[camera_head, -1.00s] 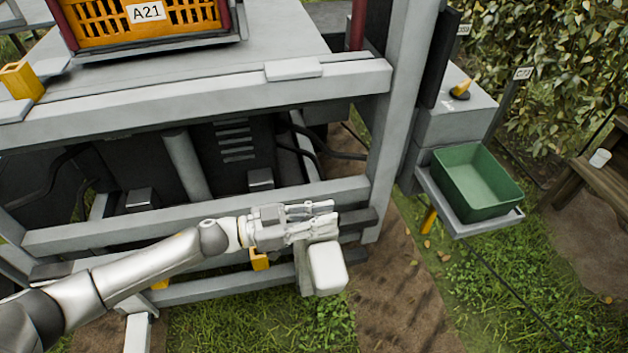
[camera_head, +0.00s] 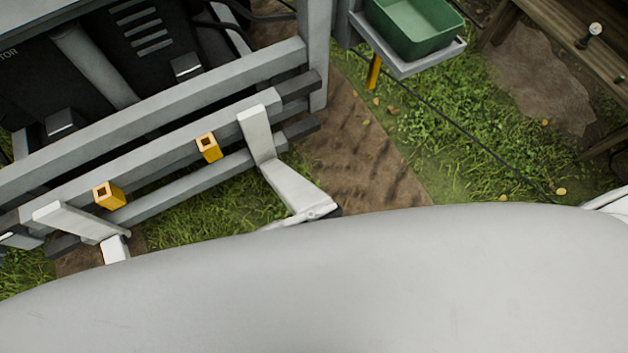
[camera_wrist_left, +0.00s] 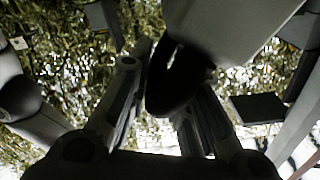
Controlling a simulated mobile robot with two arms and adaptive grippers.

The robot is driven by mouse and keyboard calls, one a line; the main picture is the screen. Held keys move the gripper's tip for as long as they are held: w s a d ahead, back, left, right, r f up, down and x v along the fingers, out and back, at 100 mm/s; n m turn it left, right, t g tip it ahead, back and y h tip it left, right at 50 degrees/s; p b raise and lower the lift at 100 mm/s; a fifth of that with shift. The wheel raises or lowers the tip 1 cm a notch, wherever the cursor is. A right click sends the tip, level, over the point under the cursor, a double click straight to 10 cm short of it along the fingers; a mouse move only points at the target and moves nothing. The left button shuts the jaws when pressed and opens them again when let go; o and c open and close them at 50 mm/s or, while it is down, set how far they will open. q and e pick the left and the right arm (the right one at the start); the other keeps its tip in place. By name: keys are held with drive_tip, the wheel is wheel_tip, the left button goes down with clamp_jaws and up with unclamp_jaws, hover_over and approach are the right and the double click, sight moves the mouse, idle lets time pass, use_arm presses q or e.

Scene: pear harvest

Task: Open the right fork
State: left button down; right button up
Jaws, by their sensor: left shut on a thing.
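The right fork (camera_head: 292,186) is a white, angled piece on the grey frame, sticking out toward me and to the right in the head view. My left gripper (camera_head: 306,214) is at its near, dark-tipped end, mostly hidden by the large pale body part of mine in front. In the left wrist view my left gripper's fingers (camera_wrist_left: 165,80) are shut around the fork's dark end (camera_wrist_left: 172,92), with its pale part above. My right gripper cannot be made out.
The left fork (camera_head: 75,218) is on the same frame, with two yellow brackets (camera_head: 209,148) between the forks. A green bin (camera_head: 415,30) sits on a grey shelf at the top right. Grass and a dirt strip (camera_head: 360,160) lie open to the right.

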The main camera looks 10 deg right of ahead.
use_arm(q)
drive_tip(key=shift+s+d+f, duration=0.25)
drive_tip(key=shift+s+f, duration=0.05)
drive_tip(key=shift+s, duration=0.3)
drive_tip(key=c, duration=1.4)
unclamp_jaws()
drive_tip(key=shift+w, duration=0.1)
